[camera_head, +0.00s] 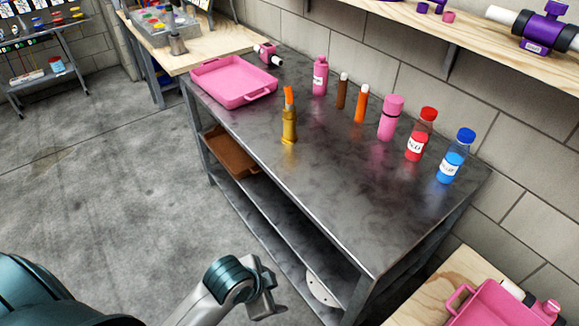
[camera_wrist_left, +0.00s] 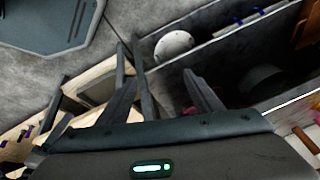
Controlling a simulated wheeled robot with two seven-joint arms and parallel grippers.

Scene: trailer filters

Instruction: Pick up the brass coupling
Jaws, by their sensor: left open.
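The brass coupling (camera_head: 289,127) appears to be the gold-coloured upright cylinder near the middle of the metal table (camera_head: 330,185). An orange, pointed piece rises from its top; I cannot tell whether it is a separate thing. My left gripper (camera_head: 268,298) is low in front of the table, near its front edge, well apart from the coupling. In the left wrist view its two fingers (camera_wrist_left: 163,92) are spread with nothing between them. The coupling cannot be made out in that view. My right gripper is not in view.
A pink tray (camera_head: 235,98) lies at the table's far left end. Pink, brown, orange, red and blue bottles or tubes stand along the wall side, including a red-capped bottle (camera_head: 420,135). The table's near right part is clear. A lower shelf holds a brown tray (camera_head: 230,155).

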